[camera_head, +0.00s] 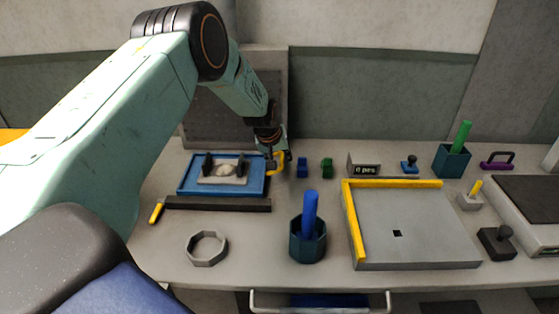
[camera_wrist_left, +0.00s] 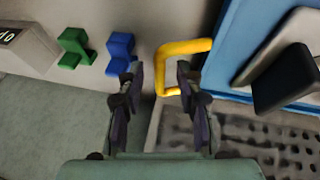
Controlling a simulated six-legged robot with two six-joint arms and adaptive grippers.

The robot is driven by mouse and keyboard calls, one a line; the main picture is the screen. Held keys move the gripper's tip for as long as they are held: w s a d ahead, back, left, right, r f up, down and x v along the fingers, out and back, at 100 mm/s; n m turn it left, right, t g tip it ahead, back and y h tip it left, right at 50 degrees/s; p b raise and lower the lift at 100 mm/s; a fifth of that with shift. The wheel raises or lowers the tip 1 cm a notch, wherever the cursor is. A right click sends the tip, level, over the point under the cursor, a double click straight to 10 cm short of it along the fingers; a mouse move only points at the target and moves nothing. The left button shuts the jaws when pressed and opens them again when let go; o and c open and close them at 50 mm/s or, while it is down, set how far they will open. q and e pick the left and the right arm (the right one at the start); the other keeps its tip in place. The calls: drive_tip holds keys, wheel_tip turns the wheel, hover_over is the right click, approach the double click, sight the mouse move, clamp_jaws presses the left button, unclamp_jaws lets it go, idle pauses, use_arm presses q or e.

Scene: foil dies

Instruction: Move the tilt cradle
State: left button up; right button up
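The tilt cradle seems to be the blue tray-like frame (camera_head: 184,188) at the left of the bench. A pale grey block with two black posts sits in it. A yellow handle (camera_head: 281,168) stands at its right side. In the left wrist view the yellow handle (camera_wrist_left: 162,68) is a bracket joined to the blue frame (camera_wrist_left: 228,50). My left gripper (camera_head: 272,157) is at this handle, pointing down. In the wrist view its fingers (camera_wrist_left: 160,76) are apart, one on each side of the handle's bar, with gaps visible. My right gripper is not in view.
A blue block (camera_head: 302,168) and a green block (camera_head: 327,168) stand right of the handle. A dark bar (camera_head: 215,204) lies in front of the cradle. A grey ring (camera_head: 207,248), a dark cup (camera_head: 308,246) and a yellow-edged plate (camera_head: 420,235) are nearer. A grey panel (camera_head: 230,110) stands behind.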

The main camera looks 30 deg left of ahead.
use_arm(q)
drive_tip(key=shift+w+f, duration=0.1)
drive_tip(key=shift+w, duration=0.1)
drive_tip(key=shift+c, duration=0.6)
drive_tip(key=shift+s, duration=0.2)
drive_tip(key=c, duration=0.4)
clamp_jaws()
